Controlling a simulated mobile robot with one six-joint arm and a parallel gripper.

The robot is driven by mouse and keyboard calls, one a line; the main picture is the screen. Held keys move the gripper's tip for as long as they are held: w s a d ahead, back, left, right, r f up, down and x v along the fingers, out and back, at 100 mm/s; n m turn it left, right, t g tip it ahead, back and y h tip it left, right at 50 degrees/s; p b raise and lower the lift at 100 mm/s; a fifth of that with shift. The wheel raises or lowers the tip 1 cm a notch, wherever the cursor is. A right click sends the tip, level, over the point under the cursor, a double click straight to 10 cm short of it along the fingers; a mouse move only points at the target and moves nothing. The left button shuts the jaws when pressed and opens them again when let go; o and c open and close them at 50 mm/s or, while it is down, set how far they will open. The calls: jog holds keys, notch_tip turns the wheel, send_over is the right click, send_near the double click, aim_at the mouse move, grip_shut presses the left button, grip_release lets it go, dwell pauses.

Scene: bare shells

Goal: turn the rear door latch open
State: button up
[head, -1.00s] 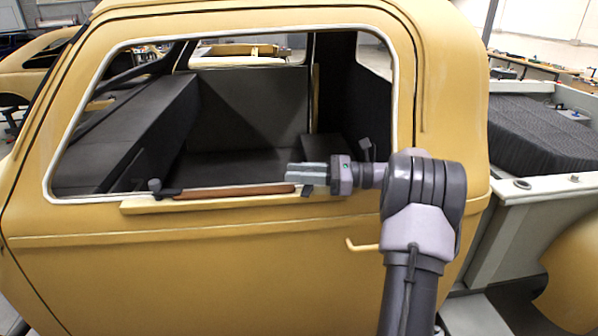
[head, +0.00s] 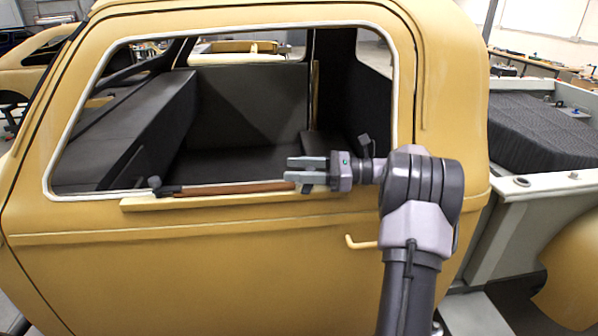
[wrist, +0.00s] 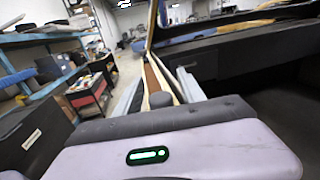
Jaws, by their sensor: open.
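A yellow door handle (head: 361,243) sticks out of the yellow door panel (head: 200,270) below the window sill, partly behind my arm. It lies level and is the only latch-like part I can make out in the head view. My gripper (head: 292,170) is above and left of this handle, at the window sill, pointing left. Its two fingers are apart with nothing held. In the wrist view my gripper (wrist: 156,82) has a finger on each side of the picture's middle, and the brown sill trim (wrist: 158,83) shows between them. The handle is not visible there.
The window is an open hole into a dark interior. A pale truck-bed rim (head: 545,184) stands right.

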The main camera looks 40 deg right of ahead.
jog(key=r, duration=0.2)
jog(key=s+r+p, duration=0.1)
jog(key=r, duration=0.1)
jog(key=shift+a, duration=0.2)
jog(key=s+a, duration=0.7)
jog(key=s, duration=0.6)
jog(key=shift+a+r+p, duration=0.15)
jog(key=shift+r+p, duration=0.15)
jog(key=shift+r, duration=0.15)
